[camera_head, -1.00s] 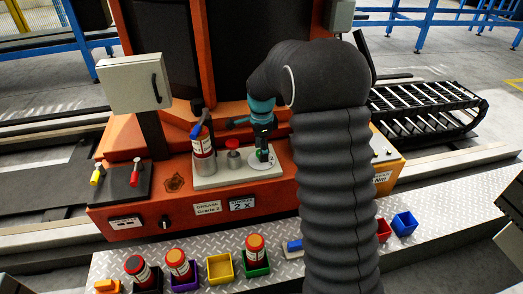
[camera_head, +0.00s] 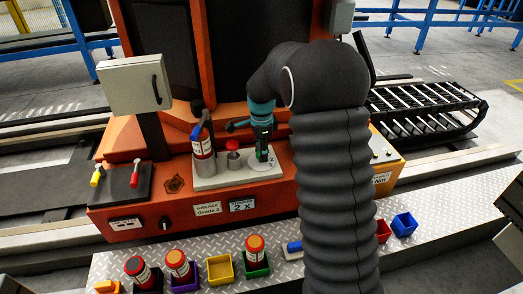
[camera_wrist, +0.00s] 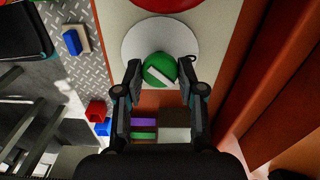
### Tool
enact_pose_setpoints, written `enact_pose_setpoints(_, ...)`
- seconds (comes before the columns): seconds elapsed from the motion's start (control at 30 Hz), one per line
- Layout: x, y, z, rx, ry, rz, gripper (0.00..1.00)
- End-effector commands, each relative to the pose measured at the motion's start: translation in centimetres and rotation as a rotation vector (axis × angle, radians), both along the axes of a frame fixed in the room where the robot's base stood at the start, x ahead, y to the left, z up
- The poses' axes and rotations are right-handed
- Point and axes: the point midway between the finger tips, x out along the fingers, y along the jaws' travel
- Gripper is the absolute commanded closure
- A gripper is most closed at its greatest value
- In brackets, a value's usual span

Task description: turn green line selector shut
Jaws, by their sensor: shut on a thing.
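The green line selector (camera_wrist: 158,70) is a round green knob with a white bar, set on a pale round dial plate (camera_wrist: 135,42). In the wrist view the white bar lies diagonally, from upper left to lower right. My gripper (camera_wrist: 160,76) is shut on the knob, one finger on each side. In the head view my gripper (camera_head: 262,152) points down over the pale dial plate at the right of the light panel, and it hides most of the knob there.
Yellow (camera_head: 96,177) and red (camera_head: 135,175) levers are further left. Several coloured bins, including a yellow one (camera_head: 220,270), line the metal ledge in front.

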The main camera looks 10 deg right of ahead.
Motion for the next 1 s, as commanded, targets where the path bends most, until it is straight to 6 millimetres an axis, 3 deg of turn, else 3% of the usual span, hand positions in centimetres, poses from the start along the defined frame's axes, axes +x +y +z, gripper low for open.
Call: enact_pose_setpoints(1.0, -0.02, -0.02, 0.06, -0.001, 0.001, 0.899, 0.96)
